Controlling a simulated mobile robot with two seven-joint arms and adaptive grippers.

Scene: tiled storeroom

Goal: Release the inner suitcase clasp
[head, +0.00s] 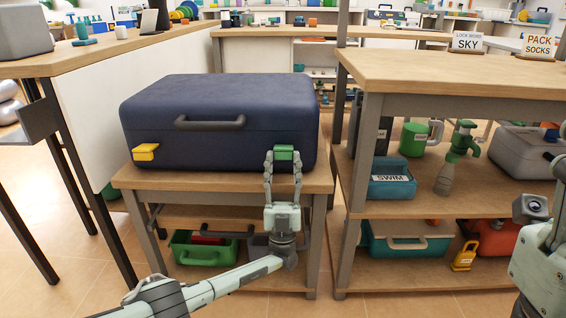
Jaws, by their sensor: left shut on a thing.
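A dark navy suitcase (220,110) lies closed on a small wooden stand (190,177), with its black handle (210,123) facing me. A yellow clasp (145,152) sits at the left of its front face. A green clasp (283,152) sits at the right of the front face. My left gripper (283,159) reaches up from below and is shut on the green clasp, one finger on each side of it. Part of my right arm shows at the right edge; its gripper is not visible.
A green crate (196,257) sits on the shelf under the suitcase. At right, a wooden shelf unit (440,72) holds a SWIM bin (391,187), a green mug (413,139) and a teal case (405,243). A bench (95,54) stands close at left.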

